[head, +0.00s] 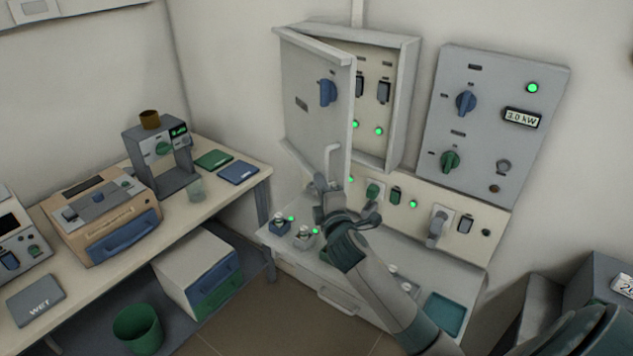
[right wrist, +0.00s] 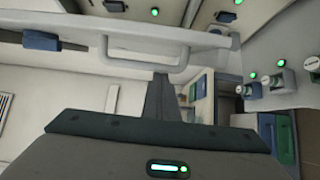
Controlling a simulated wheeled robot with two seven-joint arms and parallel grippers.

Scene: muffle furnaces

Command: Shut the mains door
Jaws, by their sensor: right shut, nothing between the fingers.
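The mains door (head: 305,95) is a grey panel with a blue knob (head: 328,93) and a pale bar handle (head: 331,158) low near its free edge. It stands partly open, swung out from the wall cabinet (head: 408,90), whose inside shows to its right. My right gripper (head: 328,192) is shut and empty, just below the handle. In the right wrist view the handle (right wrist: 172,68) is just beyond the dark fingers (right wrist: 158,88); I cannot tell if they touch it. The door (right wrist: 130,40) crosses the top there. My left gripper is not in view.
Below the cabinet is a panel with switches and a grey lever (head: 437,228). A bench (head: 375,262) with small knobbed devices (head: 303,237) and a teal tray (head: 444,314) lies under my right arm. A control panel (head: 495,130) is right of the cabinet.

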